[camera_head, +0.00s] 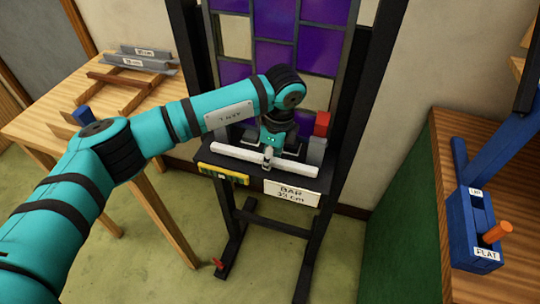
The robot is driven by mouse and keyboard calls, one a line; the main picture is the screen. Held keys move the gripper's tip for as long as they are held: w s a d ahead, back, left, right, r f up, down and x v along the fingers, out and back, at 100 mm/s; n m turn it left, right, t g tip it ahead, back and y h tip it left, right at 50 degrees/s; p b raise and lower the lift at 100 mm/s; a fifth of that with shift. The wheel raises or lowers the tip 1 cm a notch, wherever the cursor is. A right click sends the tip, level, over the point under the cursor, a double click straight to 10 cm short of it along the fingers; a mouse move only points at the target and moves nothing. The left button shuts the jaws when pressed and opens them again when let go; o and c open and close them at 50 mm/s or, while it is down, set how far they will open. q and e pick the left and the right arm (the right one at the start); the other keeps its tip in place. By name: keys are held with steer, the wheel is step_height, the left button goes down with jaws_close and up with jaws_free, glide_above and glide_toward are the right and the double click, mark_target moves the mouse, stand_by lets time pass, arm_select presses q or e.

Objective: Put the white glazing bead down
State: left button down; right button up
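The white glazing bead (236,153) is a long, thin white bar. It lies across the front of the dark easel's shelf (242,180), slanting slightly down to the right in the head view. My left gripper (268,158) comes down from above at the bead's middle, and its fingertips appear closed around it. I cannot tell whether the bead rests on the shelf or hangs just above it. The leaded panel (273,62), with purple and cream panes, stands upright behind. My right gripper is not in view.
A sign reading "BAR 35 cm" (292,193) and a yellow-green striped piece (222,174) are at the shelf front. A red block (321,123) sits at the shelf's right. Grey bars (143,62) lie on the left table. A blue holder (467,230) labelled "FLAT" has an orange handle (498,231).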

mark_target(276, 160)
arm_select(q)
steer(key=shift+f, duration=0.4)
steer(key=c, duration=1.2)
jaws_free()
steer(key=shift+o, duration=0.2)
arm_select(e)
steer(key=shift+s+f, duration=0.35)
arm_select(q)
steer(key=shift+r, duration=0.3)
steer(key=shift+r+p, duration=0.5)
step_height(276, 160, up, 12)
steer(key=d+b, duration=0.1)
steer(key=b, duration=0.1)
steer(key=shift+s+d+f, duration=0.15)
steer(key=shift+s+d, duration=0.1)
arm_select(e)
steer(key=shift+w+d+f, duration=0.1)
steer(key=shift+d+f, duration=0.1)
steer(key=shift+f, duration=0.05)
